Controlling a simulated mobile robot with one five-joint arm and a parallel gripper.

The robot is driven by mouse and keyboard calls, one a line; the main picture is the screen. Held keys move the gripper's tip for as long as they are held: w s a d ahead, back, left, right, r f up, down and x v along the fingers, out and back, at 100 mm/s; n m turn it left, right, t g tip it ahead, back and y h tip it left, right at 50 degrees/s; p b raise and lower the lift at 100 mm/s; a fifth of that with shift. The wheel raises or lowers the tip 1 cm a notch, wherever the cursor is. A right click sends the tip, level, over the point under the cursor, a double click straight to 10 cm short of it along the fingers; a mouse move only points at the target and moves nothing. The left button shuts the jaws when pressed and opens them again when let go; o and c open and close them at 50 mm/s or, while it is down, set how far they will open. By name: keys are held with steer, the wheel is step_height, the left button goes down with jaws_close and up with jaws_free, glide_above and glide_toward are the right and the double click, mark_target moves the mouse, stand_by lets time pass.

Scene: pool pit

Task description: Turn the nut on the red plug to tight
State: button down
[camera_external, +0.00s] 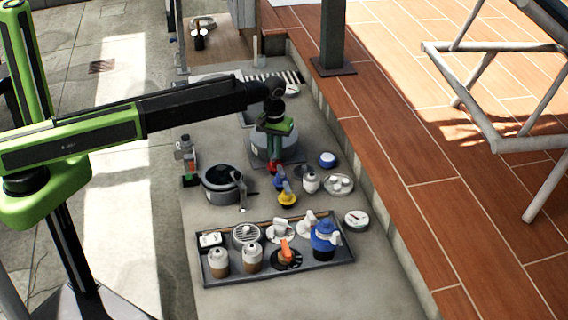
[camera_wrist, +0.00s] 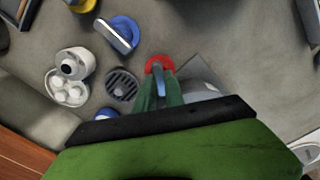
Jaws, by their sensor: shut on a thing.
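The red plug (camera_wrist: 160,62) shows as a red round rim just beyond my fingertips in the wrist view. A narrow grey-blue piece, seemingly its nut (camera_wrist: 160,82), stands between my two green fingers. In the external view my gripper (camera_external: 274,161) points straight down over the red plug (camera_external: 286,167), of which only some red edge shows. My gripper (camera_wrist: 163,80) is shut on the nut in the wrist view. The fingers hide much of the plug and nut, so I cannot read how far the nut is turned.
A white jar (camera_external: 311,184), a blue cap (camera_external: 327,159) and a yellow-based valve (camera_external: 287,199) stand near. A black pot (camera_external: 221,184) is to the left. A loaded tray (camera_external: 202,263) lies in front.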

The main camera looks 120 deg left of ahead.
steer(key=m, duration=2.1)
steer(key=shift+m, duration=0.4)
steer(key=m, duration=1.6)
steer(key=shift+m, duration=2.4)
